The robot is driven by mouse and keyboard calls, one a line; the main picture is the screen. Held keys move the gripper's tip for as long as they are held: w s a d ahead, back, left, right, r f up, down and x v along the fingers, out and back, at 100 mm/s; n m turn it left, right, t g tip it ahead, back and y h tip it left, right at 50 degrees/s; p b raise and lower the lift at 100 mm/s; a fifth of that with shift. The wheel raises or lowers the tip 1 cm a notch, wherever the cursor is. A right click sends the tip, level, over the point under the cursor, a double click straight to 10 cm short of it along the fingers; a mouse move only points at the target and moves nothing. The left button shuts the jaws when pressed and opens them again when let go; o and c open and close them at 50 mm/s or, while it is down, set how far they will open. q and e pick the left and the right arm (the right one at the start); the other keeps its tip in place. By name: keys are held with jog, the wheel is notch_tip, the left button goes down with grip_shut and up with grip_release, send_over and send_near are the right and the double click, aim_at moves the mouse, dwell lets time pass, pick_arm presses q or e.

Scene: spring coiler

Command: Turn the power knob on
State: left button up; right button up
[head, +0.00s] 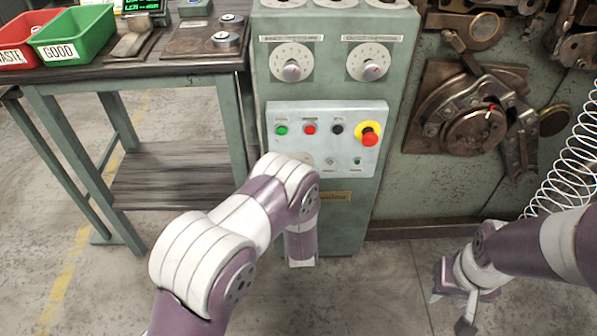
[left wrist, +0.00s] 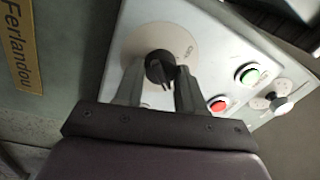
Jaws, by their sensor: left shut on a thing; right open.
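The control panel (head: 345,112) is a pale plate on the green machine column. In the left wrist view, the black power knob (left wrist: 160,66) sits on a round pale dial plate (left wrist: 127,50) on that panel. My left gripper (left wrist: 159,82) has one finger on each side of the knob and is shut on it. In the head view, my left arm covers the knob and the left gripper. My right gripper (head: 453,308) is open and empty, low over the floor at the right.
The panel also carries a green button (head: 282,130), a red button (head: 310,129), a black switch (head: 338,128) and a red emergency stop (head: 369,138). A workbench (head: 120,75) with bins stands left. A coiled spring (head: 562,150) hangs right.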

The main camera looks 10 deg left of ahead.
pick_arm(q)
jog(key=shift+m, duration=0.5)
jog(key=o, duration=1)
jog(key=shift+o, duration=0.2)
jog(key=p+v, duration=0.3)
jog(key=v, duration=0.9)
jog(key=shift+s, duration=0.4)
jog(key=shift+d, duration=0.1)
